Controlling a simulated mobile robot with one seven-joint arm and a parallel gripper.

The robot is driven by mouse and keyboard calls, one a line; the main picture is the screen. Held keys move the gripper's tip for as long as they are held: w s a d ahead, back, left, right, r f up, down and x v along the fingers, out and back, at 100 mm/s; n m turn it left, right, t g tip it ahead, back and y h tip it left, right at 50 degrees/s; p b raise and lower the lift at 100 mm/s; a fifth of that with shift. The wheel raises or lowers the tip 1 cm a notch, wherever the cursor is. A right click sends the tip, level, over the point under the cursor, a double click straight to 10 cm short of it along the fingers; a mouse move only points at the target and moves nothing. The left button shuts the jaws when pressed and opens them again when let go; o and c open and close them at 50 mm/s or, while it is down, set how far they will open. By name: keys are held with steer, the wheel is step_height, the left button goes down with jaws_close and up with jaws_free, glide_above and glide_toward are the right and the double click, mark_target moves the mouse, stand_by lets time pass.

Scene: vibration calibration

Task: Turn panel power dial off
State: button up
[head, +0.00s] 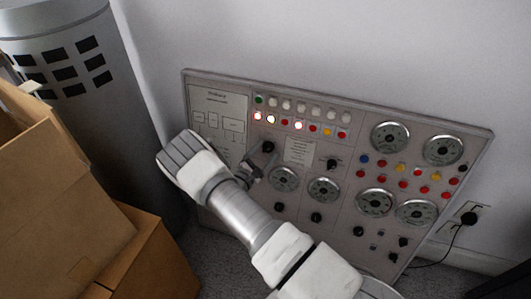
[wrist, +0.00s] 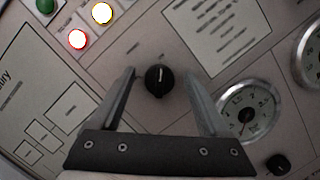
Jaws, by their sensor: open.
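The control panel (head: 357,112) leans against the wall. A black round dial (wrist: 159,81) with a white pointer line sits on the panel, and it also shows in the head view (head: 268,147). Its pointer aims roughly upward in the wrist view. I cannot read any label that names it as the power dial. My gripper (wrist: 158,72) is open, with one finger on each side of this dial. Whether the fingers touch it is not clear. In the head view my gripper (head: 256,168) is partly hidden by my own wrist.
Gauges (head: 390,137) and several smaller knobs fill the right of the panel. Some indicator lamps (wrist: 77,40) are lit. Cardboard boxes (head: 60,180) and a grey cylinder (head: 75,50) stand at left. A plug and cord (head: 468,218) are at right.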

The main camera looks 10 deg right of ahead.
steer(key=shift+c, duration=0.3)
jaws_close()
steer(key=n+t, duration=0.1)
steer(key=n, duration=0.4)
steer(key=shift+n+y, duration=0.3)
steer(key=shift+y, duration=0.1)
steer(key=n+p, duration=0.1)
steer(key=n, duration=0.2)
steer(key=n+t+y+p, duration=0.1)
steer(key=n, duration=0.1)
steer(key=shift+a+n+t+y, duration=0.1)
steer(key=shift+n+t+y, duration=0.2)
steer(key=shift+n, duration=0.1)
steer(key=n+y+p, duration=0.1)
steer(key=n, duration=0.2)
steer(key=n+t+y+p, duration=0.1)
steer(key=n+p, duration=0.1)
steer(key=n, duration=0.1)
steer(key=shift+n, duration=0.3)
steer(key=shift+f+n+y+p, duration=0.1)
steer(key=shift+n+y+p, duration=0.8)
steer(key=shift+n, duration=1.1)
